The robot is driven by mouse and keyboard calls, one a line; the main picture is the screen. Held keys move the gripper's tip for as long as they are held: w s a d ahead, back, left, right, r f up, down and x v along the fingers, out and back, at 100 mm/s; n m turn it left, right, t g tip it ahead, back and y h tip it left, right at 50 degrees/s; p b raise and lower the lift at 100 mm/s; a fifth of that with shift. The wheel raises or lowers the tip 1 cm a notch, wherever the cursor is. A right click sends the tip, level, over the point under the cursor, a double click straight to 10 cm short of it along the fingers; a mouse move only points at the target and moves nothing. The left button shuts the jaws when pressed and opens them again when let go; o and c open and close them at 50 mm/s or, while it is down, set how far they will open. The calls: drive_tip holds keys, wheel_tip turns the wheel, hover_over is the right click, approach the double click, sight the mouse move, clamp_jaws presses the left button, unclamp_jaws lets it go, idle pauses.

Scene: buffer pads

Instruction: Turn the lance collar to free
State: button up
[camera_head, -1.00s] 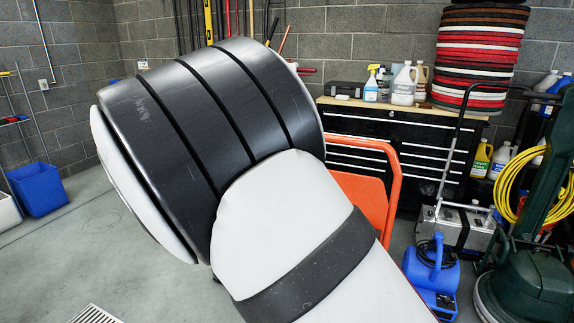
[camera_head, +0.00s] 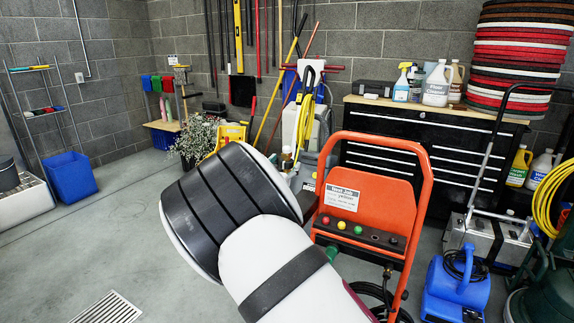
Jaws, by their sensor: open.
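I cannot make out the lance or its collar in the head view; my own arm covers the lower middle of the picture and may hide them. An orange upright machine (camera_head: 382,188) stands just behind my arm. It carries a white printed label (camera_head: 341,198) and a dark panel with red, yellow and green buttons (camera_head: 342,226). A small green part (camera_head: 332,252) shows at the edge of my arm, and I cannot tell what it is. My gripper is out of view.
A black drawer cabinet (camera_head: 432,150) with bottles on top stands behind the orange machine. A blue blower (camera_head: 456,287) sits at the lower right. A blue bin (camera_head: 68,177) stands at the left wall. The grey floor (camera_head: 110,235) at the left is clear.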

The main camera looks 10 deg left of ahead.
drive_tip(key=shift+w+d, duration=0.2)
drive_tip(key=shift+w, duration=1.1)
drive_tip(key=shift+c, duration=0.3)
drive_tip(key=c, duration=1.1)
